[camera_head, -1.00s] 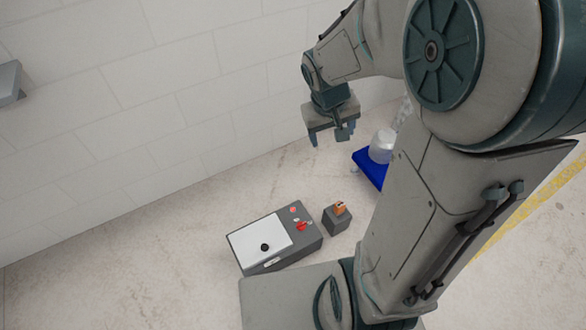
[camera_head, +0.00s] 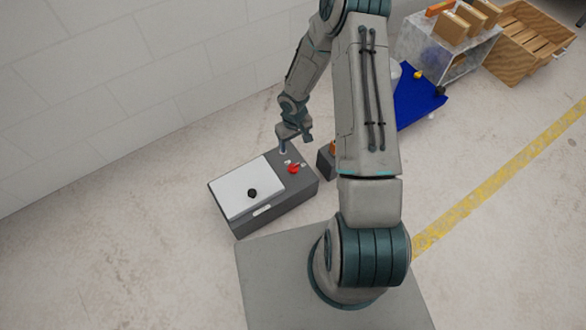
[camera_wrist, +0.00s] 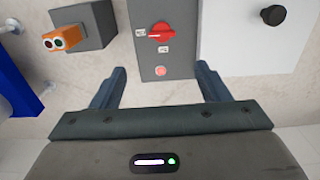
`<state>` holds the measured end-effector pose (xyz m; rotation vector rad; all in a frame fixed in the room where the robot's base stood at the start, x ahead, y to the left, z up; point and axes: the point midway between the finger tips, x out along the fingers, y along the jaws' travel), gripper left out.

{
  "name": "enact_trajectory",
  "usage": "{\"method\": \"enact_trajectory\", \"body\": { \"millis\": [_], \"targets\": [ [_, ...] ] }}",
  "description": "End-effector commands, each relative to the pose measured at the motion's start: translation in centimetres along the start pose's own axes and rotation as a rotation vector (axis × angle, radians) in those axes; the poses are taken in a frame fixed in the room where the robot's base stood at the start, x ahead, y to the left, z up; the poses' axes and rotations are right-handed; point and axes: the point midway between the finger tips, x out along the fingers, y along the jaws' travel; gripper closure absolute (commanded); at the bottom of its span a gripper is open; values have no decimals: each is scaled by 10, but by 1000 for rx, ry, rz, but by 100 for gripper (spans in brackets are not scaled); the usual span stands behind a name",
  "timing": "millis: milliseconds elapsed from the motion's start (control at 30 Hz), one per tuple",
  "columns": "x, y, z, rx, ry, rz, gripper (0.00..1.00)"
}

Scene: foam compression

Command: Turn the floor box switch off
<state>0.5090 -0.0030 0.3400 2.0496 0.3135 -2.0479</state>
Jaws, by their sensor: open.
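The floor box (camera_head: 288,188) is a dark grey box on the floor with a white panel (camera_head: 238,187) and a black knob (camera_head: 252,193) on top. Its red rotary switch (camera_head: 294,168) sits on the grey strip beside the panel. In the wrist view the red switch (camera_wrist: 160,32) shows between two small labels, with a round red button or lamp (camera_wrist: 160,71) nearer to me. My gripper (camera_head: 294,146) is over the far end of the box. In the wrist view its fingers (camera_wrist: 162,82) are spread apart and empty, with the switch beyond the tips.
A blue platform (camera_head: 415,104), grey shelf (camera_head: 470,52) with cartons and wooden crate (camera_head: 535,35) stand at right. A white wall is behind.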

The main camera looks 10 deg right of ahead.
Motion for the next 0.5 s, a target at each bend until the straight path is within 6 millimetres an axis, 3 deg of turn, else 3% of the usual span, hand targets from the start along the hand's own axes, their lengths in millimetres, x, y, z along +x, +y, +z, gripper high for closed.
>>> {"method": "enact_trajectory", "body": {
  "millis": [267,500],
  "targets": [
    [36,-3,0,-2,-1,-11,31],
    [89,-4,1,-2,-2,-11,31]
  ]
}}
